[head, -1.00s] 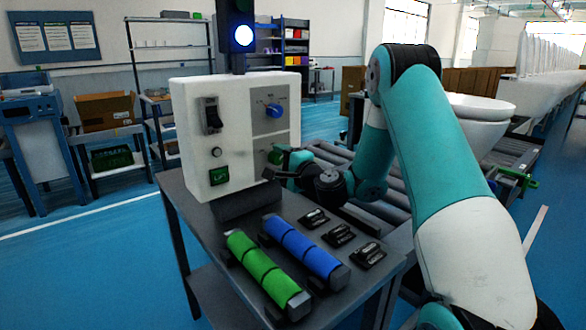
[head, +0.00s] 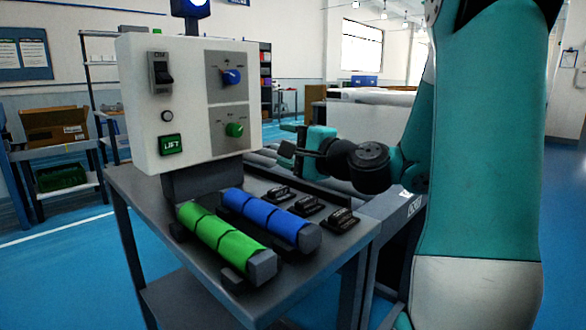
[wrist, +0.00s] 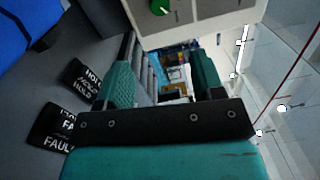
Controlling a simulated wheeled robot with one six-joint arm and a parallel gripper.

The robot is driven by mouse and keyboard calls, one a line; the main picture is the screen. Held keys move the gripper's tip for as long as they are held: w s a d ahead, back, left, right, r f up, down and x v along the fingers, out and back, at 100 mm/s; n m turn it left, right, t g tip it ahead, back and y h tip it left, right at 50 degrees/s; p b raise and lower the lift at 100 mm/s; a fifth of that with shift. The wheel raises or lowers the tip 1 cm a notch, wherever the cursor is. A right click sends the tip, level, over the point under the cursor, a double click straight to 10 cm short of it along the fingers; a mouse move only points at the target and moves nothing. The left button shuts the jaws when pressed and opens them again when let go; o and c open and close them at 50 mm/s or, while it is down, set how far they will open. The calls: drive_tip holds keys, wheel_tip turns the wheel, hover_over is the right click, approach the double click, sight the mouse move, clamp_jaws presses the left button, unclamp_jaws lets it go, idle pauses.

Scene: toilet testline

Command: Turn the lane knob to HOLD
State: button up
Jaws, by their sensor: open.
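A white control box (head: 190,135) stands on the dark table. Its front has a blue knob (head: 231,77) above a green knob (head: 234,130). The labels round both knobs are too small to read, so I cannot tell which is the lane knob or where each points. My gripper (head: 287,140) is open and empty, to the right of the box and apart from the green knob. In the wrist view the open jaws (wrist: 162,80) have nothing between them. The green knob (wrist: 160,7) shows there at the top edge.
A black rocker switch (head: 161,73), a small round button (head: 167,116) and a green LIFT button (head: 170,145) are on the box. Green (head: 225,240) and blue (head: 268,218) rolls lie on the table (head: 150,212). Several small black blocks (head: 310,205) sit beside them. A roller conveyor runs behind.

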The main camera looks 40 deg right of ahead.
drive_tip(key=shift+s+b, duration=0.45)
drive_tip(key=shift+s, duration=0.1)
idle(0.4)
